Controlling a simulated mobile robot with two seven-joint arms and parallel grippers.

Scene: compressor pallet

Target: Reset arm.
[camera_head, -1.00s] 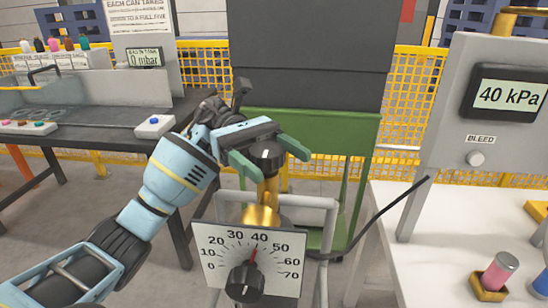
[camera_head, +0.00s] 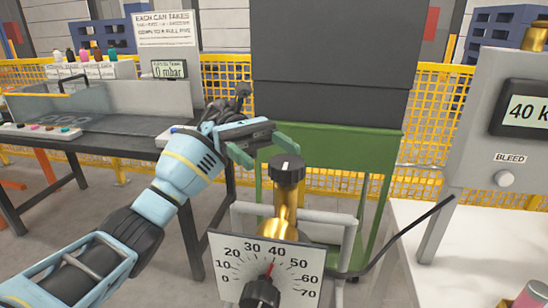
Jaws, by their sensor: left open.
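My left arm reaches in from the left. Its gripper (camera_head: 262,150) is open, with its two green fingers above and behind the black knob (camera_head: 287,169) on top of the brass valve (camera_head: 282,218). The fingers appear apart from the knob, and nothing shows between them. My right gripper is not in view.
A grey panel (camera_head: 500,140) with a "40 k" display (camera_head: 528,109) and a bleed knob (camera_head: 505,178) stands at right. A black hose (camera_head: 408,232) runs towards it. A workbench (camera_head: 110,130) with a 0 mbar display (camera_head: 170,69) is at left. A green cart (camera_head: 335,150) and yellow fence (camera_head: 440,110) stand behind.

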